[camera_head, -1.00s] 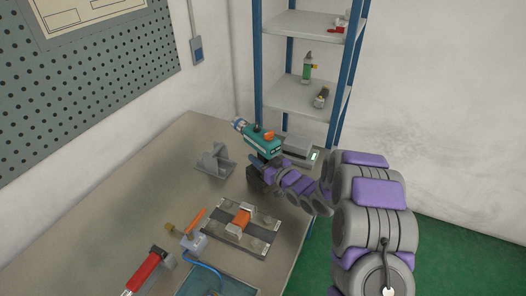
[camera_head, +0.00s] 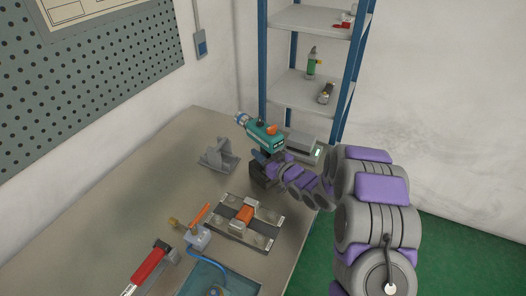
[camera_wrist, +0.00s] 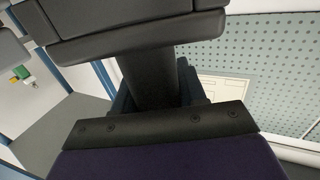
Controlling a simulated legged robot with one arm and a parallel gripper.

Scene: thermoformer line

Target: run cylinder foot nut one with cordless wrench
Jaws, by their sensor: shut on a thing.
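The teal cordless wrench (camera_head: 264,137) with an orange top part is held up above the far right part of the bench, its nose pointing to the upper left. My gripper (camera_head: 264,160) is shut on its handle. In the wrist view the wrench's dark handle (camera_wrist: 150,75) stands between my gripper's jaws (camera_wrist: 155,112), with its dark body (camera_wrist: 120,20) across the top. I cannot tell which part is foot nut one.
A grey bracket (camera_head: 219,157) stands left of the wrench. A grey box (camera_head: 303,144) sits behind it by the blue-posted shelf (camera_head: 305,95). A red-handled tool (camera_head: 150,266), a small valve-like part (camera_head: 198,237) and a blue tray (camera_head: 243,287) lie at the front. The left bench is bare.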

